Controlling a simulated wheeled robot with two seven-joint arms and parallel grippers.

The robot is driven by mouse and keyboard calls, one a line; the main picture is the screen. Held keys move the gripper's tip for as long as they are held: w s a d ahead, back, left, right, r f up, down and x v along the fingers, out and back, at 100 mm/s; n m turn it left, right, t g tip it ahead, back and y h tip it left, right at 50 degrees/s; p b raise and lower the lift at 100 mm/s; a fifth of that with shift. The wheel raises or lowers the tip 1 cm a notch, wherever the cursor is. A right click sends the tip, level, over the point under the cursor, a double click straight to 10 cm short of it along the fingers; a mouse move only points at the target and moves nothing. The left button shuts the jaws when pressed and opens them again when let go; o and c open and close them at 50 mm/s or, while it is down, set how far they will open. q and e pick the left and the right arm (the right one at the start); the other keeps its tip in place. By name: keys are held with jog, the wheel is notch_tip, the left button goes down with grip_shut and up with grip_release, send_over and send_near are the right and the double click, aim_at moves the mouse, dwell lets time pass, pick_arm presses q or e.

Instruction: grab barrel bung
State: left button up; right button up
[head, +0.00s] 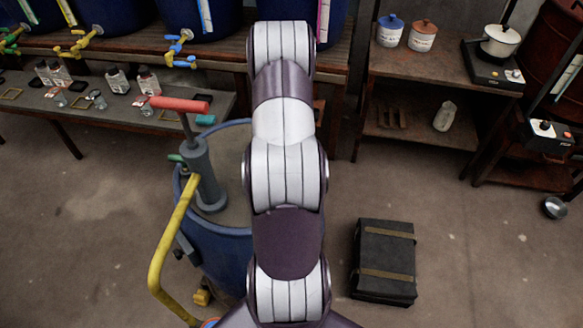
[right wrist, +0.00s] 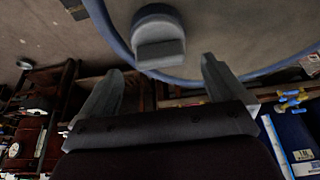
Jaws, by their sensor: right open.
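The barrel bung (right wrist: 158,35) is a grey round plug with a raised grip bar, at the rim of the barrel's grey lid in the right wrist view. My right gripper (right wrist: 161,68) is open and empty. Its two fingers point toward the bung, which lies ahead of and between the fingertips; I see no contact. The blue barrel (head: 222,250) stands in the middle of the head view, partly behind my arm, which hides the bung and my right gripper there. My left gripper is in neither view.
A grey hand pump (head: 203,170) with a red handle (head: 180,104) and yellow hose (head: 170,245) stands on the barrel. A black case (head: 385,262) lies on the floor at right. Benches with vats and bottles line the back. Floor at left is clear.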

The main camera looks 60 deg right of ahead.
jog(key=x, duration=0.2)
jog(key=shift+f+b, duration=0.35)
jog(key=c, duration=1.1)
jog(key=shift+c, duration=0.2)
